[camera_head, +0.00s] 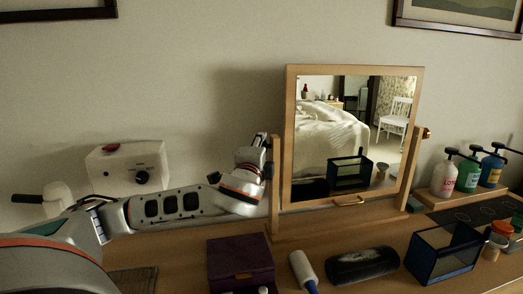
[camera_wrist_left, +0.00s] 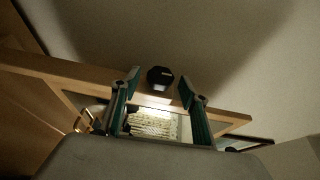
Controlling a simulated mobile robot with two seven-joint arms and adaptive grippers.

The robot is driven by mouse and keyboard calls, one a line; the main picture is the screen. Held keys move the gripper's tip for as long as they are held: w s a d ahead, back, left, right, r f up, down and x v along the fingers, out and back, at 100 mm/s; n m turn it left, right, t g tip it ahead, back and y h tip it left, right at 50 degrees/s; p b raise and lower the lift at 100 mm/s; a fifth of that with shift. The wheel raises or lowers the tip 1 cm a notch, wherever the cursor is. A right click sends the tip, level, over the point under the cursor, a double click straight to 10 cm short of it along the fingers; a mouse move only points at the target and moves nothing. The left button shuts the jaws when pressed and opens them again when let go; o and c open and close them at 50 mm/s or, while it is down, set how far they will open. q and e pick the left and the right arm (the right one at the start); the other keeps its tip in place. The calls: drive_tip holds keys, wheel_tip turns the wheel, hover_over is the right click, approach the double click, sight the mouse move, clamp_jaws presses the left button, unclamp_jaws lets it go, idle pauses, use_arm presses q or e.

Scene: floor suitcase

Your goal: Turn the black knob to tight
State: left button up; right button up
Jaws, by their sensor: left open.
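A black faceted knob (camera_wrist_left: 160,77) sits on a wooden part of the mirror stand in the left wrist view. My left gripper (camera_wrist_left: 158,84) is open, with one finger on each side of the knob; I cannot tell whether either touches it. In the head view my left gripper (camera_head: 259,140) is at the left post of the tilting mirror (camera_head: 354,69), and I cannot make out the knob there. A brass-coloured knob (camera_head: 426,132) shows on the right post. My right gripper is in neither view.
A white box with a black dial (camera_head: 127,160) is behind my left arm. A purple box (camera_head: 240,258), a lint roller (camera_head: 302,268), a dark case (camera_head: 362,266) and a blue-framed clear box (camera_head: 444,250) stand in front of the mirror. Pump bottles (camera_head: 468,170) are at the right.

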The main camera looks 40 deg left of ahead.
use_arm(q)
drive_tip(key=v, duration=0.6)
drive_tip(key=shift+s, duration=0.3)
drive_tip(key=shift+d, duration=0.15)
